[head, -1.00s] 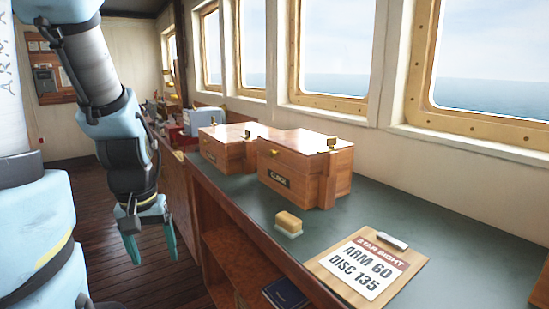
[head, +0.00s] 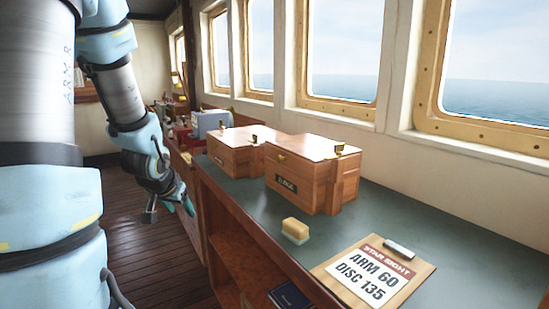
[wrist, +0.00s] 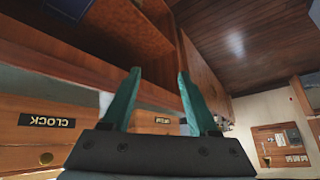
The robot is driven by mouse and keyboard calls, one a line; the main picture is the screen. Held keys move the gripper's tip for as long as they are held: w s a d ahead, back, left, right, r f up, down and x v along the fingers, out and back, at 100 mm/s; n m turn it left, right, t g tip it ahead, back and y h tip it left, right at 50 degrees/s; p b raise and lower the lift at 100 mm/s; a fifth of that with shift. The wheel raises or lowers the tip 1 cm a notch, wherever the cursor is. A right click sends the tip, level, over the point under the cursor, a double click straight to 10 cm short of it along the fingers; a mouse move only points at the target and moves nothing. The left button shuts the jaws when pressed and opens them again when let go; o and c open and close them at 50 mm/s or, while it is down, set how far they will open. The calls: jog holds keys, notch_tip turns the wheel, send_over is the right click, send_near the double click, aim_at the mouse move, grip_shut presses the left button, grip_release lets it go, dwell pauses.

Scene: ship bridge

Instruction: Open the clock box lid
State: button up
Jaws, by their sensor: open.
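The clock box (head: 310,186) is the nearer of two wooden boxes on the green-topped counter in the head view. Its lid (head: 314,148) is shut, with a small brass fitting on the front edge and another on top. Its label reads CLOCK upside down in the wrist view, where the box front (wrist: 40,140) shows at lower left. My gripper (head: 170,211) hangs left of the counter over the floor, apart from both boxes. Its teal fingers (wrist: 160,72) are spread and empty in the wrist view.
A second wooden box (head: 230,160) stands just behind the clock box. A yellow-topped block (head: 295,230) and a clipboard (head: 375,272) lie on the counter (head: 440,222) in front. Open shelves (head: 250,262) run below. The wooden floor on the left is clear.

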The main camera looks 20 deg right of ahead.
jog(key=w+d+r+m+t+h, duration=0.2)
jog(key=w+d+m+h, duration=0.15)
jog(key=w+d, duration=0.3)
jog(key=m+g+h+p, duration=0.3)
jog(key=m+g+h, duration=0.25)
jog(key=h, duration=0.65)
send_near(278, 159)
jog(key=shift+t, duration=0.55)
jog(key=p+x, duration=0.1)
jog(key=x, duration=0.2)
jog(key=p+x, duration=0.1)
jog(key=x, duration=0.3)
jog(key=shift+s+p, duration=0.2)
jog(key=shift+p, duration=0.2)
jog(key=shift+w+d+f, duration=0.1)
jog(key=shift+w+d, duration=0.1)
jog(key=shift+d, duration=0.4)
jog(key=shift+c, duration=0.4)
grip_shut()
